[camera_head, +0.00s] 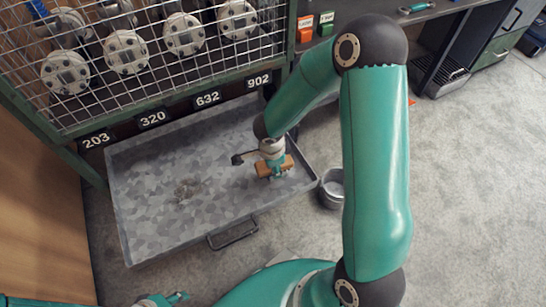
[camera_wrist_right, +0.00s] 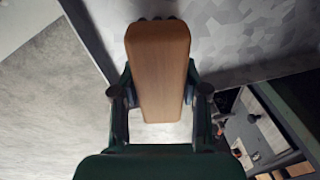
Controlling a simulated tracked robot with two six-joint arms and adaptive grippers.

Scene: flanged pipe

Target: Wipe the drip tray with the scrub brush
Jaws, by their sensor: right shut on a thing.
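The grey drip tray (camera_head: 140,225) lies on the floor under the caged rack; its edge also shows in the wrist view (camera_wrist_right: 232,74). A dark, rough patch (camera_head: 187,190) sits left of its middle. My right gripper (camera_head: 272,160) is over the tray's right part, shut on the scrub brush (camera_head: 264,169). In the wrist view the brush's wooden block (camera_wrist_right: 160,65) stands between the two fingers, with dark bristles just showing at its far end. I cannot tell whether the bristles touch the tray. My left gripper (camera_head: 172,298) shows only partly at the bottom edge.
The caged rack (camera_head: 150,45) with several flanged pipes stands behind the tray, above plates 203, 320, 632 and 902. A grey bucket (camera_head: 331,188) stands right of the tray. A bench with an orange box (camera_head: 305,35) is at the back. Floor at right is clear.

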